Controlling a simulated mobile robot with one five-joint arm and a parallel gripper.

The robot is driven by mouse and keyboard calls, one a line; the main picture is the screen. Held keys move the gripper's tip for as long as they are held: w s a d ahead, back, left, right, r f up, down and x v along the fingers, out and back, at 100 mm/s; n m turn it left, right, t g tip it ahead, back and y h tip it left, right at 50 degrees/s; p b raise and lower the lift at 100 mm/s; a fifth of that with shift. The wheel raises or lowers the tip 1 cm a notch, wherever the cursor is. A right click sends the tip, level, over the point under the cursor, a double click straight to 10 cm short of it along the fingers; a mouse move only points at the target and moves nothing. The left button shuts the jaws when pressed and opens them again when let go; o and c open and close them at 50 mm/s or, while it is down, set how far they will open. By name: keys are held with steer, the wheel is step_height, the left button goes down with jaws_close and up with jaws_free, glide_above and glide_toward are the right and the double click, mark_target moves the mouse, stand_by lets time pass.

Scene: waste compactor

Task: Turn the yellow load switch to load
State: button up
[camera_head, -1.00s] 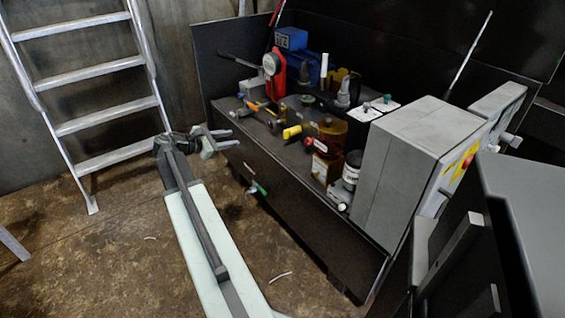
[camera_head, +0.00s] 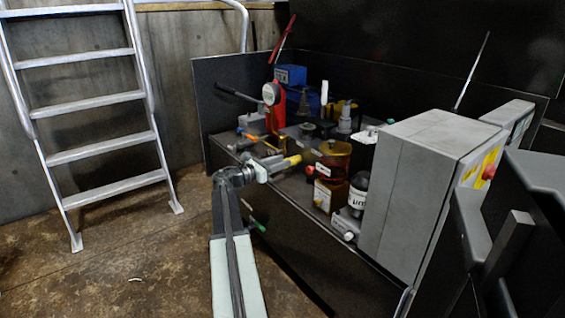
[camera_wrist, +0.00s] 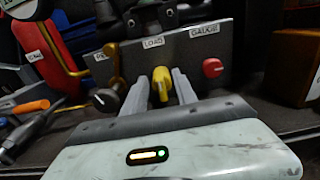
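The yellow load switch (camera_wrist: 161,85) is on a dark panel in the wrist view, below a white "LOAD" label (camera_wrist: 153,43). Its grip looks roughly upright. My gripper (camera_wrist: 160,88) is open, with one grey finger on each side of the switch. I cannot tell whether either finger touches it. In the head view my gripper (camera_head: 262,170) is at the yellow switch (camera_head: 286,162) on the machine's front, and its fingers partly hide it.
A red knob (camera_wrist: 212,67) under a "GAUGE" label is right of the switch, and a black knob (camera_wrist: 105,99) is left.

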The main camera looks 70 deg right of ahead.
steer(key=shift+s+d, duration=0.3)
steer(key=shift+d, duration=0.1)
